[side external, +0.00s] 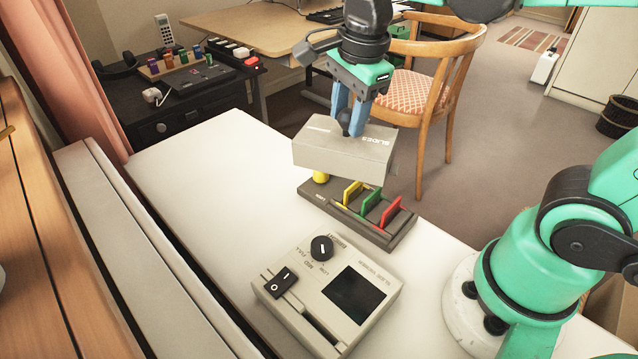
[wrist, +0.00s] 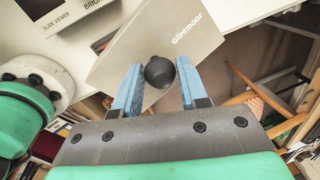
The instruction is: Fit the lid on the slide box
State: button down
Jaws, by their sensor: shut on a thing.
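The grey lid (side external: 343,152), marked "SLIDES" on its top, hangs above the far part of the slide box. My gripper (side external: 347,122) points down with its blue fingers shut on the lid's knob. The wrist view shows the round black knob (wrist: 159,72) between the fingers and the lid top (wrist: 150,38) beneath. The slide box (side external: 388,238) is a low dark tray on the white table, with yellow, green and red upright pieces in it. The lid hides part of the box.
A slide viewer (side external: 318,290) with a knob, switch and dark screen stands in front of the box. The white table (side external: 200,190) is clear left of them. A wooden chair (side external: 435,85) stands behind the table edge, and a dark side table (side external: 190,105) holds small items.

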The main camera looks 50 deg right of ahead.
aim_at(383, 140)
jog(key=s+d+f+m, duration=0.1)
jog(key=s+m, duration=0.1)
jog(key=s+d+f+m, duration=0.1)
jog(key=s+f, duration=0.1)
jog(key=shift+d+f+m+h, duration=0.15)
jog(key=shift+f+m+h, duration=0.15)
jog(key=shift+m+h, duration=0.1)
jog(key=shift+s+f, duration=0.1)
jog(key=shift+f, duration=0.2)
jog(key=shift+s+x, duration=0.15)
jog(key=shift+x, duration=0.75)
jog(key=shift+s+x, duration=0.15)
jog(key=shift+x, duration=0.75)
jog(key=shift+x, duration=0.9)
jog(key=shift+s+a, duration=0.15)
jog(key=shift+a, duration=0.1)
jog(key=shift+c, duration=0.8)
grip_release()
jog(key=shift+r, duration=0.1)
